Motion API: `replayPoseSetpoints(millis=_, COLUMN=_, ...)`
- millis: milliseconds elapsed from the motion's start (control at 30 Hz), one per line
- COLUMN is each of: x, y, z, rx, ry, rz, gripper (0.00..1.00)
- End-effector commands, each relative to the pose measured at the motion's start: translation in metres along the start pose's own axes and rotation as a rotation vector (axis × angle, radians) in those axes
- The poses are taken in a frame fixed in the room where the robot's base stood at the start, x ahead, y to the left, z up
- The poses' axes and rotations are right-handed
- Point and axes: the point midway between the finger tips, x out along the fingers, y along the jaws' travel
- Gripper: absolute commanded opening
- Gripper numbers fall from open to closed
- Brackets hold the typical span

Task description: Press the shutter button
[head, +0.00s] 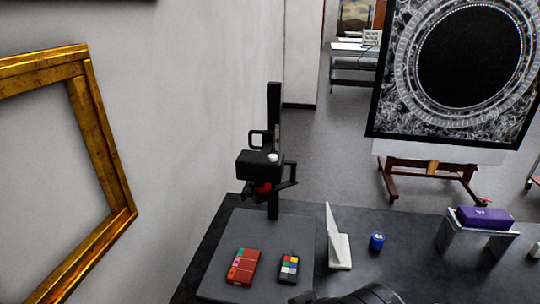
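A black camera (258,165) is mounted on a black upright column (273,110) that stands at the back of a dark grey baseboard (230,235). A small white round button (272,157) shows on the camera's top face, near the column; it looks like the shutter button. A red part shows under the camera. A dark rounded piece, likely part of my arm, shows at the bottom edge, well in front of and below the camera. My gripper's fingers are not in view.
On the baseboard lie a red box (243,267) and a colour checker card (288,267). To the right on the dark table (400,270) stand a white angled panel (338,240), a blue jar (377,242) and a purple case (484,217) on a metal riser. A gilt frame (120,190) hangs left.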

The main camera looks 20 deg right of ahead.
Motion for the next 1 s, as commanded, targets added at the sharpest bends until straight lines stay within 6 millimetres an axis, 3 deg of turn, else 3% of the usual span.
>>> replayPoseSetpoints(millis=367, x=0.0, y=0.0, z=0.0, rx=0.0, ry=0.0, rz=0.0, gripper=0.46)
replayPoseSetpoints(millis=467, x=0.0, y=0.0, z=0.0, rx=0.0, ry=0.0, rz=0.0, gripper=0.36)
replayPoseSetpoints(millis=700, x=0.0, y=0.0, z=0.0, rx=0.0, ry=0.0, rz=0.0, gripper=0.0)
replayPoseSetpoints(millis=1000, x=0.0, y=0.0, z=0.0, rx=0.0, ry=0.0, rz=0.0, gripper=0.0)
